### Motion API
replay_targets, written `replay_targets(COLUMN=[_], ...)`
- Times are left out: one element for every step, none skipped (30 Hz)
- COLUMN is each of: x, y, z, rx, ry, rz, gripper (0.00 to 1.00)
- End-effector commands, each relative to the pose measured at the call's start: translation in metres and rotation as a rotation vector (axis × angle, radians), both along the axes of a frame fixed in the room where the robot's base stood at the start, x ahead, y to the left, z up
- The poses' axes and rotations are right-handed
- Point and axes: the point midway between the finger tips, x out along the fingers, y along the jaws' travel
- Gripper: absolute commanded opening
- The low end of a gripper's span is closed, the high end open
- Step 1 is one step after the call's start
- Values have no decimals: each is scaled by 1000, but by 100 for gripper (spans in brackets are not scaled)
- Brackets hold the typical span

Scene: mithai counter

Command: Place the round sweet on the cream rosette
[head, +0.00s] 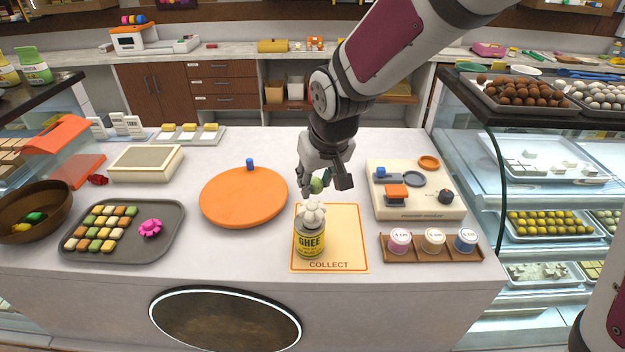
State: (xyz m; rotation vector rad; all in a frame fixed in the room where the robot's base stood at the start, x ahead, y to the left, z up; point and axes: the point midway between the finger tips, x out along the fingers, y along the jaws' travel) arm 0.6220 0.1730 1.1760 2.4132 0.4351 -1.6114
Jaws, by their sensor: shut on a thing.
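My gripper (321,184) points down over the counter and is shut on a small green round sweet (316,186). The fingers partly hide the sweet. The white cream rosette (312,214) sits on top of a yellow-and-grey ghee tin (310,241). The tin stands upright on the orange-bordered collect mat (345,258). In the head view the sweet appears just above and behind the rosette; I cannot tell whether they touch.
An orange round board (243,198) with a blue knob lies left of the mat. A grey tray (165,252) of sweets is further left. A cream device (415,205) and a wooden rack (420,257) of labelled jars stand right. Glass display cases flank the counter.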

Motion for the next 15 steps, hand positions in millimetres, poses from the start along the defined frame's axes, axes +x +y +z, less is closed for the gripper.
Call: replay_targets(x=[0, 0, 1, 0, 0, -1, -1, -1, -1, -1, -1, 0, 0, 1, 1], y=[4, 5, 6, 6, 6, 6, 6, 6, 6, 6, 6, 6, 6, 6, 6], z=[-1, -1, -2, -4, -8, -13, -18, -22, -27, -29, -32, -34, -35, -36, -36], rx=[-1, -1, -2, -1, -2, -1, -1, -2, -1, -1, -1, 0, 0, 0, 0], ry=[1, 1, 2, 2, 3, 5, 5, 5, 4, 3, 3, 2, 1, 0, 0], rz=[1, 1, 0, -1, -1, -1, -1, 0, 0, -1, -1, -1, -1, -1, -1], gripper=[7, 7, 7, 7, 7, 7, 7, 7, 7, 7, 7, 7, 7, 7, 7])
